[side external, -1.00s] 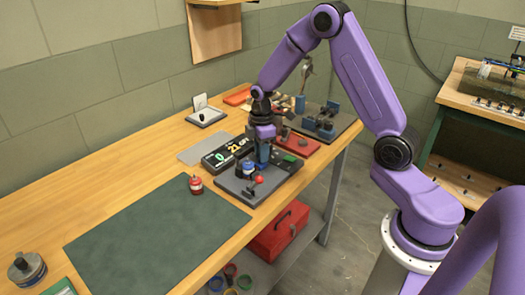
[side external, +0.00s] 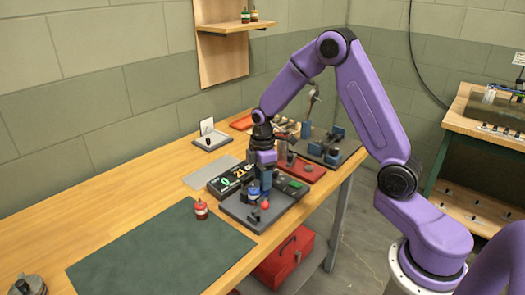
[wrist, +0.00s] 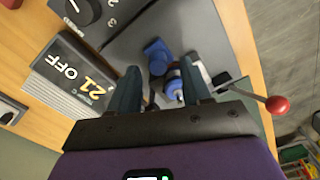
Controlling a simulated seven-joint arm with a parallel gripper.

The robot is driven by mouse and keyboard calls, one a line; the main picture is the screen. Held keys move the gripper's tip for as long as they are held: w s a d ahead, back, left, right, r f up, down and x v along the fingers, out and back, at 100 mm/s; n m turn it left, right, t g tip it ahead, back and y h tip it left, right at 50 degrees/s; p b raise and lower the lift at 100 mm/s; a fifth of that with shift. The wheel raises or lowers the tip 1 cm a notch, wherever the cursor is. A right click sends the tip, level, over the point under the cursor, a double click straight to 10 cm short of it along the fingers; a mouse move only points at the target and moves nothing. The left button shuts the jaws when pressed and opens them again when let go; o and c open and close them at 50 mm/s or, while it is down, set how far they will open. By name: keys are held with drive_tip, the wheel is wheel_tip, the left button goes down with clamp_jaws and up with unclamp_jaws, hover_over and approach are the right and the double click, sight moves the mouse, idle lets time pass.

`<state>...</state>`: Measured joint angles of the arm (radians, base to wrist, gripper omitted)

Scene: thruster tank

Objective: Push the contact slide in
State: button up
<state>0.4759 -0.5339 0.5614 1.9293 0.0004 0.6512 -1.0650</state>
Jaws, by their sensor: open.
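A dark grey fixture plate (side external: 284,206) sits at the table's front edge. On it stands a small blue-and-silver cylinder (side external: 252,194), also in the wrist view (wrist: 174,90). A rod with a red ball knob (side external: 265,205) sticks out beside it, shown at right in the wrist view (wrist: 277,105). A blue block (wrist: 157,55) lies just beyond the cylinder. I cannot tell which part is the contact slide. My gripper (side external: 264,186) points down over the plate. In the wrist view its open fingers (wrist: 162,88) straddle the cylinder; contact is unclear.
A black display box (side external: 231,178), reading "21 OFF" in the wrist view, stands close behind the plate. A red tray (side external: 305,171) and clamp fixtures (side external: 328,146) lie farther along the table.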

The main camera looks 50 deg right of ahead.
sight(262, 194)
wheel_tip(262, 194, up, 16)
idle(0.4)
drive_tip(key=shift+s+a, duration=0.1)
drive_tip(key=s+a+f, duration=0.1)
drive_tip(key=s+a, duration=0.9)
drive_tip(key=s, duration=0.4)
drive_tip(key=s+f, duration=0.1)
drive_tip(key=s, duration=0.7)
drive_tip(key=s+f, duration=0.2)
drive_tip(key=s, duration=0.7)
drive_tip(key=shift+s+d+f, duration=0.25)
drive_tip(key=shift+d+f, duration=0.05)
drive_tip(key=shift+d, duration=0.15)
